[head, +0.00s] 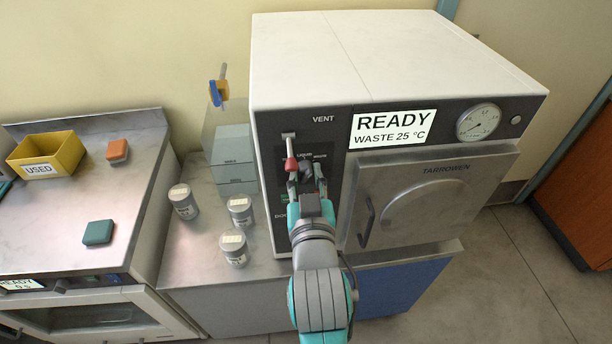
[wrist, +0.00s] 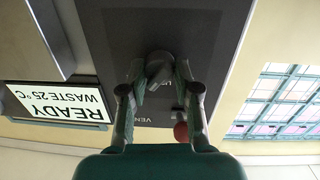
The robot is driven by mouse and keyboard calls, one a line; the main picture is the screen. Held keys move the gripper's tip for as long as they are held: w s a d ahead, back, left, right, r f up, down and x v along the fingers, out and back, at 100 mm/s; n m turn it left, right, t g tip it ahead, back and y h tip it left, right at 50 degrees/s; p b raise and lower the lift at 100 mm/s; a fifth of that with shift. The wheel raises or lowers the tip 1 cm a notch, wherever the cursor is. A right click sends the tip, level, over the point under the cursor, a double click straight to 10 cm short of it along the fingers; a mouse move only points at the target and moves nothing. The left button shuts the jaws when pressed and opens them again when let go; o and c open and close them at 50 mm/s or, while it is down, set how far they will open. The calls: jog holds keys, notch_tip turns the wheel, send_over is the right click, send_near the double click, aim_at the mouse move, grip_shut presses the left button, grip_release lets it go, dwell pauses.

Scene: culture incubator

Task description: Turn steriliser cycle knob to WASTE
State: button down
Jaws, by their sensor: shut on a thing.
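The steriliser (head: 340,60) is a large white box with a dark front panel. Its display (head: 391,128) reads "READY" and "WASTE 25 °C"; the display also shows upside down in the wrist view (wrist: 58,103). The dark cycle knob (wrist: 158,68) sits on the panel between my fingers in the wrist view. My gripper (head: 306,180) is at the panel, shut on the knob, and it also shows in the wrist view (wrist: 160,95). In the head view my fingers hide most of the knob and its printed labels.
A red-tipped vent lever (head: 291,162) is close to my fingers, up and left of them. The door handle (head: 367,222) is to the right. Several labelled jars (head: 183,202) stand on the steel bench at left. A yellow "USED" bin (head: 72,150) is farther left.

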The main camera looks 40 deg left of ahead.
jog(key=m, duration=0.3)
jog(key=shift+m, duration=0.4)
dwell(0.4)
jog(key=c, duration=0.8)
grip_release()
jog(key=shift+d, duration=0.1)
jog(key=v, duration=1.2)
jog(key=shift+w+r, duration=0.1)
